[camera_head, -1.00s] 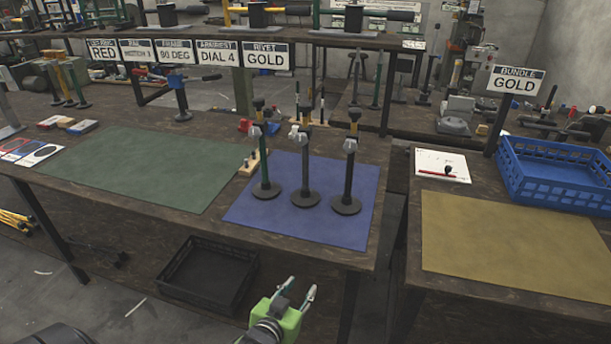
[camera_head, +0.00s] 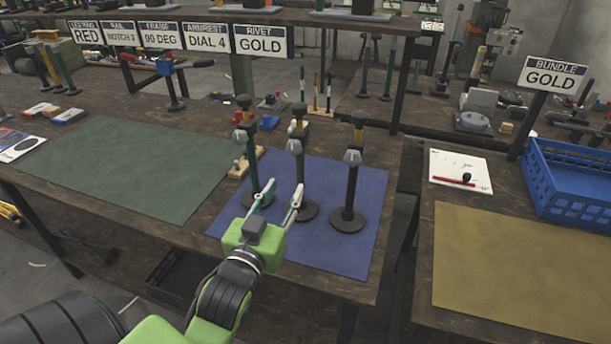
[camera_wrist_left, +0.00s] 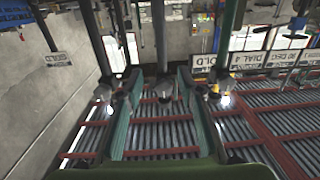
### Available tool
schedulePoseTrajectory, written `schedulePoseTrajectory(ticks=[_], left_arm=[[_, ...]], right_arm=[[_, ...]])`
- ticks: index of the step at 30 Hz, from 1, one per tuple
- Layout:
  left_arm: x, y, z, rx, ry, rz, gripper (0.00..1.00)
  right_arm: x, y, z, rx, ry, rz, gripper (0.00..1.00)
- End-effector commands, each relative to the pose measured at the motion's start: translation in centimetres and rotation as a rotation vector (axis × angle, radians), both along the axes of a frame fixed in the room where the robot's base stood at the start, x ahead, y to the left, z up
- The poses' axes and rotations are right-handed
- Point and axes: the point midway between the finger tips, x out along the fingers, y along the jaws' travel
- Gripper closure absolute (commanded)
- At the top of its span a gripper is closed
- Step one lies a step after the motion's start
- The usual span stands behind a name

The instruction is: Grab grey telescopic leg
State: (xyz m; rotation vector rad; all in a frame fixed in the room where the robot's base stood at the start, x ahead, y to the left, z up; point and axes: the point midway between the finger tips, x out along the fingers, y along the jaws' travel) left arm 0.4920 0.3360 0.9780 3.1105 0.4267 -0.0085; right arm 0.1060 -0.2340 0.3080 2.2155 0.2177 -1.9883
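Three telescopic legs stand upright on round bases on the blue mat (camera_head: 325,250). The left one is a green leg (camera_head: 255,165), the middle one a grey leg (camera_head: 301,172), and the right one a very dark leg (camera_head: 350,188). My left gripper (camera_head: 283,187) is open and empty in front of the green and grey legs, at the mat's near side. In the left wrist view, which is upside down, the grey leg (camera_wrist_left: 160,40) shows between the spread fingers (camera_wrist_left: 158,85), apart from both. My right gripper is not in view.
A green mat (camera_head: 120,165) lies to the left and a tan mat (camera_head: 520,260) on the right-hand table. A blue crate (camera_head: 570,190) stands behind the tan mat. A small wooden block (camera_head: 245,163) sits beside the green leg. Label signs (camera_head: 260,40) stand at the back.

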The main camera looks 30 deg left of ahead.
Motion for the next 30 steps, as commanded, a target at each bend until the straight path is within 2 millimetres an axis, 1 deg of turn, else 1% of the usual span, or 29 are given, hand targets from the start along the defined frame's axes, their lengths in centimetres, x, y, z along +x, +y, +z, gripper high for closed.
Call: schedulePoseTrajectory(ticks=[4, 9, 12, 16, 20, 23, 27, 30], left_arm=[[2.1, 0.6, 0.3, 0.002, -0.004, 0.000, 0.66], [5.2, 1.5, 0.3, 0.003, -0.002, 0.000, 0.66], [6.6, 1.9, 0.2, 0.002, -0.001, 0.000, 0.66], [7.7, 2.2, 0.1, 0.002, 0.000, 0.000, 0.66], [8.3, 2.4, 0.2, 0.001, -0.001, 0.000, 0.66], [9.5, 2.9, 0.4, 0.002, -0.002, 0.000, 0.66], [11.5, 3.5, 0.3, 0.002, 0.000, 0.000, 0.66], [12.4, 3.8, 0.2, 0.002, 0.000, 0.000, 0.66]], right_arm=[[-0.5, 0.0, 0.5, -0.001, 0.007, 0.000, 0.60], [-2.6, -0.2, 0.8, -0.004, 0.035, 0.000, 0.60], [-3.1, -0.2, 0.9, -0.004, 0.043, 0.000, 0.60], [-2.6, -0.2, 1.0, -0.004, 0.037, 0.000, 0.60], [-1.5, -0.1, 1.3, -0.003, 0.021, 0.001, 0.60], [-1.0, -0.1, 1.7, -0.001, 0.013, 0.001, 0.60], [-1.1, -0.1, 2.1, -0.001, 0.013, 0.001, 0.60], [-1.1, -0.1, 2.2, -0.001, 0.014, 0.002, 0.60]])
